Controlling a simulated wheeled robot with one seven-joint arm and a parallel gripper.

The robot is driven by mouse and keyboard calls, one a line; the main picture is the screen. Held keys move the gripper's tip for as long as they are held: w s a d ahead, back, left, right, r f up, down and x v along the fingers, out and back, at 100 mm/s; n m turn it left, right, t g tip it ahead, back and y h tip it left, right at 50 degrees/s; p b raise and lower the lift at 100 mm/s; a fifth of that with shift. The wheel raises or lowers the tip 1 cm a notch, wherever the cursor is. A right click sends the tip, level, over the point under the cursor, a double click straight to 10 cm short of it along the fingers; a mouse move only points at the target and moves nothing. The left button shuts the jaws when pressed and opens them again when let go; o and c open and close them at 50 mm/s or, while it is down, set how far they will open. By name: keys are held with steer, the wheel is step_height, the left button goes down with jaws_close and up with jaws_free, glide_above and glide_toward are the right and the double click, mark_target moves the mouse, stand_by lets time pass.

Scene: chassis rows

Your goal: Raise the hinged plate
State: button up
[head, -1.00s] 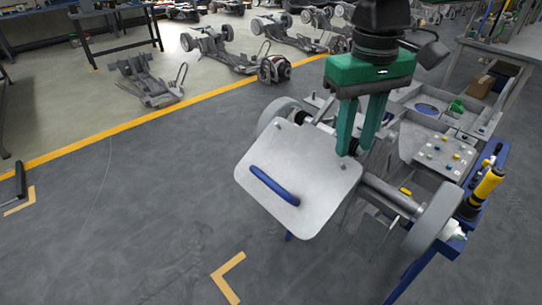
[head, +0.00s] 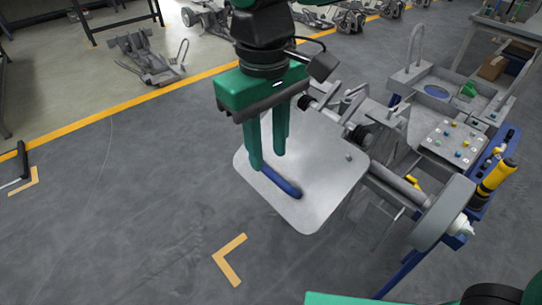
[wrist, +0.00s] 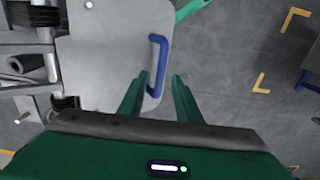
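The hinged plate (head: 322,190) is a pale metal sheet with rounded corners, sticking out from the near end of the chassis. A blue bar handle (head: 282,182) runs along its outer part. The plate (wrist: 108,40) and handle (wrist: 157,60) also show in the wrist view. My gripper (head: 268,160) is above the plate at the handle, with its green fingers apart and pointing down. In the wrist view, the handle's near end lies between the fingers (wrist: 160,82), closer to the left one. I see no grip on it. My gripper hides part of the plate's far side.
A grey wheel (head: 443,212) and a yellow-and-black tool (head: 495,178) are at the right. A grey tray with a blue disc (head: 437,91) stands behind. More chassis frames (head: 145,58) lie beyond the yellow floor line.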

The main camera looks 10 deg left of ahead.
mark_target(269, 169)
steer(key=shift+f, duration=1.8)
jaws_close()
